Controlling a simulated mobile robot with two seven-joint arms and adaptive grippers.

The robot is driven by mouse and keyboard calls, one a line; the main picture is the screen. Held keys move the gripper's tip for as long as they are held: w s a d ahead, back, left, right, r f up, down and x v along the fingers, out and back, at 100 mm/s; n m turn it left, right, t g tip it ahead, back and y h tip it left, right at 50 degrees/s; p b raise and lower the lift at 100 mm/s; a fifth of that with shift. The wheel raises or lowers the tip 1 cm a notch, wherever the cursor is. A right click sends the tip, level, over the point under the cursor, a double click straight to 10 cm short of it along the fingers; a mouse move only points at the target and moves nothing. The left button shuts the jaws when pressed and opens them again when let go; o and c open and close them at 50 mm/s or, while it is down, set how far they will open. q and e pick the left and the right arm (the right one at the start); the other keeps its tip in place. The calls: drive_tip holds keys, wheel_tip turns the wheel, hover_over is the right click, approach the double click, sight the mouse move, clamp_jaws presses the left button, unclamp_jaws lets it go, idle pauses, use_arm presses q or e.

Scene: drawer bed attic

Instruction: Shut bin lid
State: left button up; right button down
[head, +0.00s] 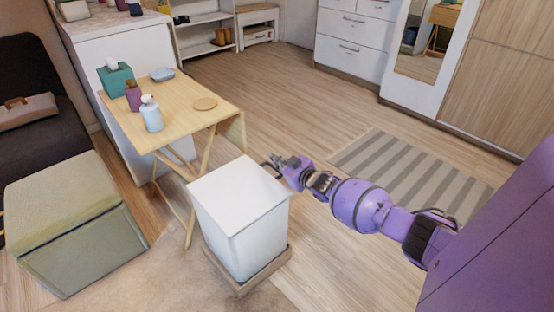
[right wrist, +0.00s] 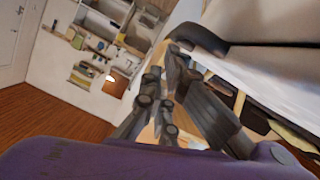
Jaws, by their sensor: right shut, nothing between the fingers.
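The white bin (head: 245,246) stands on the floor in the middle of the head view. Its white lid (head: 238,194) lies roughly flat across the top; I cannot tell whether it is fully seated. My right gripper (head: 275,164) is shut and empty, beside the lid's far right edge. Whether it touches the lid is unclear. In the right wrist view the gripper's dark fingers (right wrist: 178,62) point up past large white surfaces at the right. My left gripper is not in view.
A folding wooden table (head: 178,112) with bottles and a teal tissue box (head: 116,78) stands behind the bin. A green storage ottoman (head: 62,212) is at the left. A striped rug (head: 408,172) and open floor lie to the right.

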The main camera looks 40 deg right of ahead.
use_arm(q)
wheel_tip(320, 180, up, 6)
drive_tip(key=p, duration=0.5)
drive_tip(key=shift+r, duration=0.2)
use_arm(e)
drive_tip(key=s+r, duration=0.5)
drive_tip(key=s, duration=0.4)
drive_tip(key=shift+s+a+r, duration=0.2)
drive_tip(key=shift+a+r, duration=0.05)
drive_tip(key=shift+a, duration=0.2)
